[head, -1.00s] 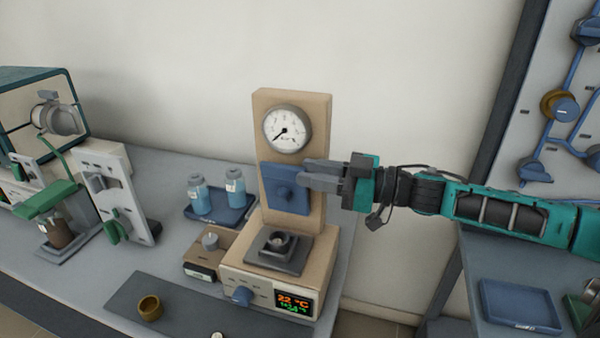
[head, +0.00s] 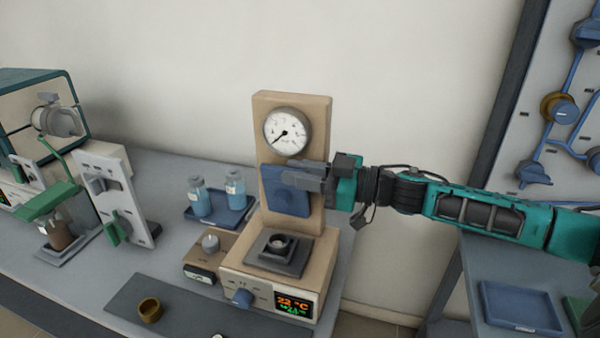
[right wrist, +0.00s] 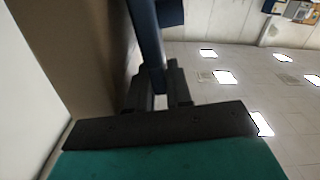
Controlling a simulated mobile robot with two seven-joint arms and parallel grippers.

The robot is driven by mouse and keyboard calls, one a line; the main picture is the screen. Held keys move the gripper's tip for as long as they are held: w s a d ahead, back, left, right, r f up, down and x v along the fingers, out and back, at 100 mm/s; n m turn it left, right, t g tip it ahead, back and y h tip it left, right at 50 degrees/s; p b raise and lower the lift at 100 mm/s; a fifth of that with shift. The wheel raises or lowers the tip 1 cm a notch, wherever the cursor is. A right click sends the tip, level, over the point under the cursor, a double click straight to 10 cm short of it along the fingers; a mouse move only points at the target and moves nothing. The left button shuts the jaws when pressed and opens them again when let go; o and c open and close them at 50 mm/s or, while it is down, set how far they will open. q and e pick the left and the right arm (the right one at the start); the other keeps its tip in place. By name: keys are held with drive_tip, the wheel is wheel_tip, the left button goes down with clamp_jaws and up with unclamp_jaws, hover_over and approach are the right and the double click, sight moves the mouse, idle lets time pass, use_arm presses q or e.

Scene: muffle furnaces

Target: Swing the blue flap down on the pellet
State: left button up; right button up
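The blue flap (head: 285,198), a square plate with a knob, stands upright against the front of the beige column, below the dial. My right gripper (head: 305,174) reaches in from the right at the flap's upper part and hides its knob. In the right wrist view, the flap (right wrist: 146,40) shows edge-on and runs down between the fingers of my right gripper (right wrist: 160,88), which stand apart. A firm hold on it does not show. The small pellet (head: 279,242) appears to lie in the dark square seat (head: 290,266) below the flap. My left gripper is out of view.
The dial (head: 287,131) sits just above the flap. A blue tray (head: 218,215) with two bottles stands left of the column. A brass cup (head: 150,310) is on the dark mat in front. A tall panel (head: 118,195) stands further left.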

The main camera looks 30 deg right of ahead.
clamp_jaws()
